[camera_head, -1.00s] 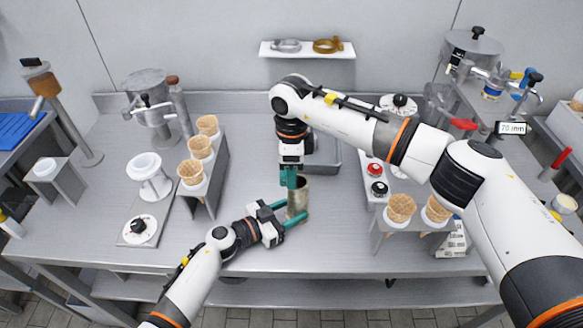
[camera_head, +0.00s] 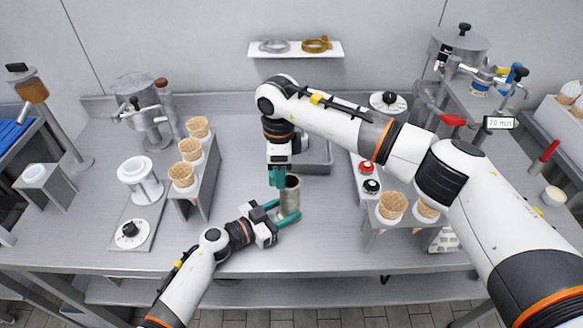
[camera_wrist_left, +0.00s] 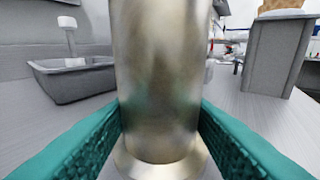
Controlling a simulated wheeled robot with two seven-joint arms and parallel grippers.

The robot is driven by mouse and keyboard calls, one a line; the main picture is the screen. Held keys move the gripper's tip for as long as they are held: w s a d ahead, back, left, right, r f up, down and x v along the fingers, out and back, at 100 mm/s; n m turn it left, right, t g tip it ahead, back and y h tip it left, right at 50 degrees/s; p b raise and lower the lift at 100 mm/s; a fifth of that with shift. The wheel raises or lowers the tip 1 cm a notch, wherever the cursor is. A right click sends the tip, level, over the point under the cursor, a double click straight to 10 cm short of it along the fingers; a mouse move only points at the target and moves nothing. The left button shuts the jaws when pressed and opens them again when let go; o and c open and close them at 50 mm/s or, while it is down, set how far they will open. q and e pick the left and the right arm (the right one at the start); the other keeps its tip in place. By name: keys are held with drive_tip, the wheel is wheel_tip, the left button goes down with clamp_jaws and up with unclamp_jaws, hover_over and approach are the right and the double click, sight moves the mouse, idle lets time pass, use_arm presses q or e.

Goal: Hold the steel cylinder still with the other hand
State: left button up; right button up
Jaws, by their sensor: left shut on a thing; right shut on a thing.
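The steel cylinder (camera_head: 290,199) stands upright on the bench in the head view. In the left wrist view the cylinder (camera_wrist_left: 160,80) fills the middle, with a flared foot at the bottom and its top out of frame. My left gripper (camera_head: 283,215) is shut on it low down, one teal finger on each side (camera_wrist_left: 160,135). My right gripper (camera_head: 277,179) points down at the cylinder's upper left edge. Its fingers are close together on something that I cannot make out. I cannot tell whether they touch the cylinder.
A rack with wafer cones (camera_head: 190,149) stands left, and another holder with cones (camera_head: 392,206) right. A panel with red and black knobs (camera_head: 371,186) is at right. The bench front is mostly clear.

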drive_tip(key=shift+a, duration=0.4)
drive_tip(key=d, duration=0.6)
drive_tip(key=shift+a, duration=2.8)
drive_tip(key=shift+d, duration=2.7)
wheel_tip(320, 180, up, 8)
use_arm(q)
drive_tip(key=o, duration=1.4)
use_arm(e)
drive_tip(key=shift+a, duration=0.1)
